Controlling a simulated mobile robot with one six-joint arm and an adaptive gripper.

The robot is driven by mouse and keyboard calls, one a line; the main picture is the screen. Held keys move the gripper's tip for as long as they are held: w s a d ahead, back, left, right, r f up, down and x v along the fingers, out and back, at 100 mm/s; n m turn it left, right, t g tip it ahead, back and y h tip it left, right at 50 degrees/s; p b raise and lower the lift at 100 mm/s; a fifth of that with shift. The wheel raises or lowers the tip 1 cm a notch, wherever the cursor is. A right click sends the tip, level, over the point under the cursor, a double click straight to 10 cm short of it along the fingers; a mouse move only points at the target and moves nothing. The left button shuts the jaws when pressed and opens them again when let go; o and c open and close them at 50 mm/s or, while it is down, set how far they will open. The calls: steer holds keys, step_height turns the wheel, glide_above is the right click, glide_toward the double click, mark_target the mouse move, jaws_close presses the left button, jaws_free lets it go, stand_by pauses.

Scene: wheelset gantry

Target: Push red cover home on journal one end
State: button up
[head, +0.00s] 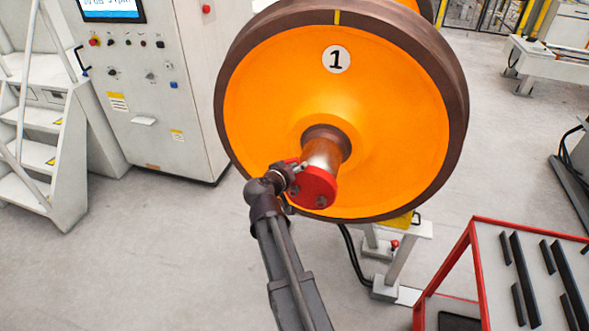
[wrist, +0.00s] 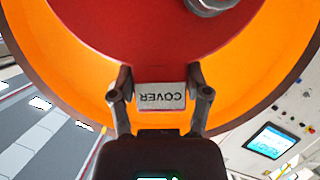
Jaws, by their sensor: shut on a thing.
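The red cover (head: 318,188) is a round disc at the near end of the bare metal journal (head: 322,153), in front of the orange wheel (head: 390,110) marked 1. Metal journal shows between cover and wheel hub. I cannot tell whether the cover is fully seated. My gripper (head: 293,172) is at the cover's left side in the head view. In the wrist view my gripper (wrist: 161,94) is shut on the cover's grey tab, lettered COVER. The red cover face (wrist: 140,40) fills the upper middle, with a grey bolt-like part at the top.
A white control cabinet (head: 150,85) and white steps (head: 42,150) stand at the left. A red-framed cart (head: 475,250) carrying dark bars stands at lower right. A stand with a yellow part (head: 398,221) is below the wheel. Open floor lies at lower left.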

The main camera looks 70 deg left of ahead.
steer(key=shift+w+a, duration=0.35)
steer(key=shift+a, duration=0.15)
steer(key=o, duration=1.4)
steer(key=shift+d, duration=0.1)
steer(key=shift+s+d, duration=0.85)
steer(key=shift+d, duration=0.4)
steer(key=shift+s+d, duration=0.85)
steer(key=shift+d, duration=0.45)
steer(key=shift+s+d, duration=0.85)
steer(key=shift+d, duration=0.4)
